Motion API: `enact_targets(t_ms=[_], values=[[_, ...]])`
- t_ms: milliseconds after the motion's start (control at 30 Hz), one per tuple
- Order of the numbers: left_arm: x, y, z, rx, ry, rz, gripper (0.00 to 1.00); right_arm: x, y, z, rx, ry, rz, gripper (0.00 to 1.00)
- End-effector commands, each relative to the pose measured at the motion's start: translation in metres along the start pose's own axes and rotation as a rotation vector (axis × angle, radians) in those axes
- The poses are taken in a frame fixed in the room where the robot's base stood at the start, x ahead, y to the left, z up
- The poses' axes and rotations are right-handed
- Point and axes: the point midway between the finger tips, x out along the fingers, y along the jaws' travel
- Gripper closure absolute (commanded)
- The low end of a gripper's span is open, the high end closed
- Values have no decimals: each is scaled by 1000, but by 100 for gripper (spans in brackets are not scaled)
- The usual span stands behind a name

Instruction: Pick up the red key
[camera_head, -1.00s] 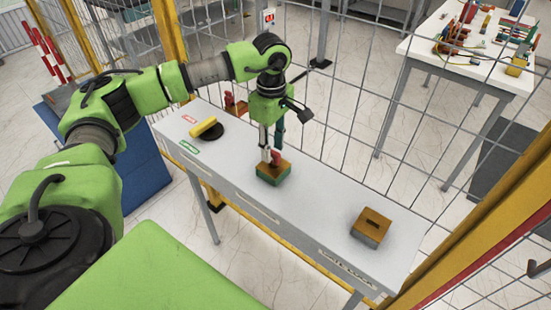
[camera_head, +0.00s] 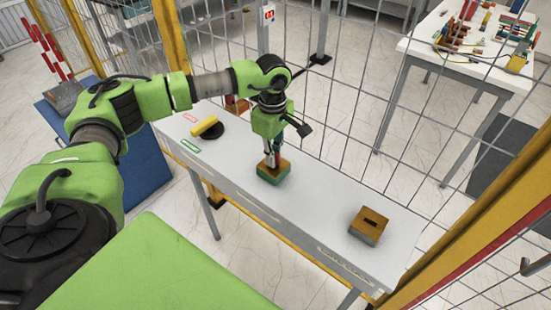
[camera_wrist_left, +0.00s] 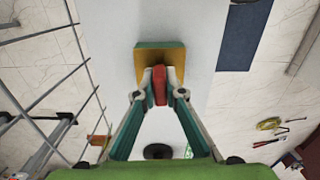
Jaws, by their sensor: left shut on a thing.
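The red key (camera_wrist_left: 159,84) is between the fingertips of my left gripper (camera_wrist_left: 159,88) in the left wrist view. My left gripper also shows in the head view (camera_head: 271,160), pointing down, and it is shut on the key. The key is over a block with a wooden top and green base (camera_head: 274,174), which stands on the narrow white table (camera_head: 315,204). The block also shows in the left wrist view (camera_wrist_left: 160,52). The fingers mostly hide the key in the head view, and I cannot tell whether it still sits in the block. My right gripper is not in view.
A second wooden block with a dark slot and grey base (camera_head: 369,227) stands at the table's right end. A yellow handle on a black round base (camera_head: 207,128) is at the left. A wire mesh fence (camera_head: 345,130) runs close behind the table.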

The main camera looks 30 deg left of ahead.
Motion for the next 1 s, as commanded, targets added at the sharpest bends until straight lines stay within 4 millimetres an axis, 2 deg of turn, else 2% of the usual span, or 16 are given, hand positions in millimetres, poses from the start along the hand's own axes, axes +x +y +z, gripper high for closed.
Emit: enact_targets(t_ms=[267, 433, 700, 1000], values=[[-10, 1, 0, 0, -1, 5, 100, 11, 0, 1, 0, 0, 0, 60], [-33, -2, 1, 1, -1, 6, 100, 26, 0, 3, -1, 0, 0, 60], [-91, -53, 17, 6, 1, 7, 100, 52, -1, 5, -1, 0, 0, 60], [-119, -114, 35, 4, 2, 4, 100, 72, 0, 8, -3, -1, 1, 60]])
